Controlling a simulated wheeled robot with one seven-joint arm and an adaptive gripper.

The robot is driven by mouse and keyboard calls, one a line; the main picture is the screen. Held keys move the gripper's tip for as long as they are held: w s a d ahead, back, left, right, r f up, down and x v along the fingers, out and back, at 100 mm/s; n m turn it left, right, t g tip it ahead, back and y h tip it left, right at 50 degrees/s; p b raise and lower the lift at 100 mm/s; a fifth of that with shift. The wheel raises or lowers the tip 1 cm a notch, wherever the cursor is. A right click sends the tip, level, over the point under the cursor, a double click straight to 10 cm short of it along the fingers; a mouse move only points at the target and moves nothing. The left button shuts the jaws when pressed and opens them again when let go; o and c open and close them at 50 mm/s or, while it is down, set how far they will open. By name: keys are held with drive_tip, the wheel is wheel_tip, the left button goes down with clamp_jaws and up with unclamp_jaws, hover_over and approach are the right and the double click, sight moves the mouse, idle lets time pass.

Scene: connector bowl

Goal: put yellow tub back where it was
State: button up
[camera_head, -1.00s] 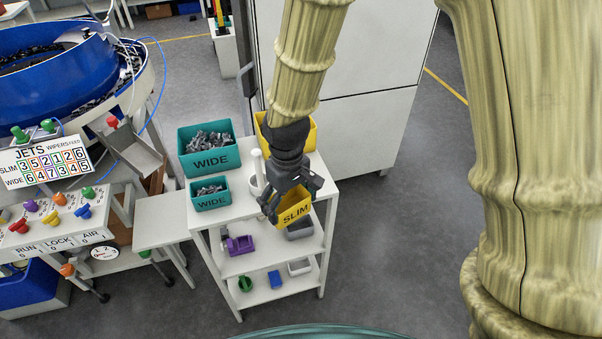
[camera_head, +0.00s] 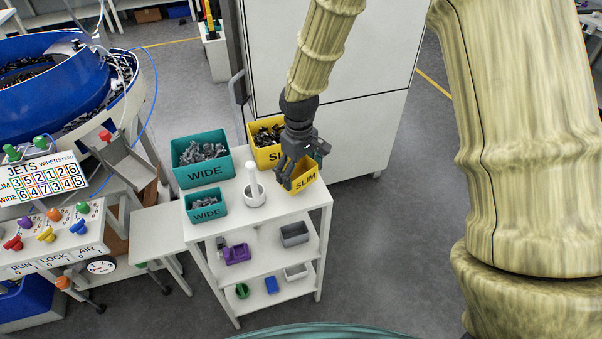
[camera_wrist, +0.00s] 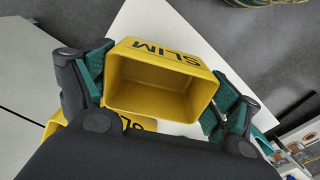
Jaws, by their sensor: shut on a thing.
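The small yellow tub marked SLIM (camera_head: 305,179) is at the right side of the shelf unit's white top, in front of a larger yellow bin (camera_head: 265,155). My gripper (camera_head: 298,172) is shut on the tub, with a finger on each side of it. In the wrist view the tub (camera_wrist: 150,95) is empty and sits between the green-padded fingers (camera_wrist: 160,88). I cannot tell whether its base touches the shelf top.
The white shelf top (camera_head: 265,212) also holds a large teal WIDE bin (camera_head: 203,172), a small teal WIDE tub (camera_head: 206,211) and a white mortar with pestle (camera_head: 254,194). Lower shelves hold a purple piece (camera_head: 236,254) and a grey tray (camera_head: 294,238). A white cabinet (camera_head: 335,50) stands behind.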

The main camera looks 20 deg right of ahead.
drive_tip(key=shift+w+d+f, duration=0.15)
drive_tip(key=shift+w+d, duration=0.25)
drive_tip(key=shift+w, duration=0.2)
drive_tip(key=shift+f+p, duration=0.65)
drive_tip(key=shift+f, duration=1.05)
drive_tip(key=o, duration=0.8)
drive_tip(key=shift+f, duration=0.15)
wheel_tip(320, 180, up, 12)
drive_tip(key=b, duration=0.2)
drive_tip(key=shift+r, duration=0.2)
